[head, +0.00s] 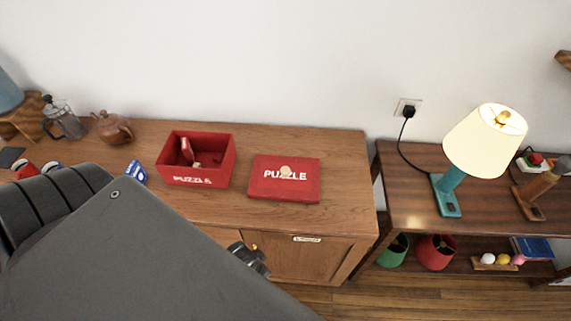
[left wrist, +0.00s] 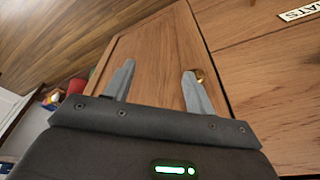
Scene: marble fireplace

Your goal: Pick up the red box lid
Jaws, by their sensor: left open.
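The red box lid (head: 270,187), marked "PUZZLE", lies flat on the wooden cabinet top, with a small pale round thing on its middle. The open red puzzle box (head: 197,181) stands to its left with a few small items inside. My left arm covers the lower left of the head view, and part of its gripper shows in front of the cabinet, below the lid and apart from it. In the left wrist view my left gripper (left wrist: 157,82) has its two fingers spread and empty, facing the cabinet's wooden door. The lid is not in that view. My right gripper is not in view.
A brass knob (left wrist: 199,75) is near one finger. A side table with a lit lamp (head: 484,140) stands right, past a gap.

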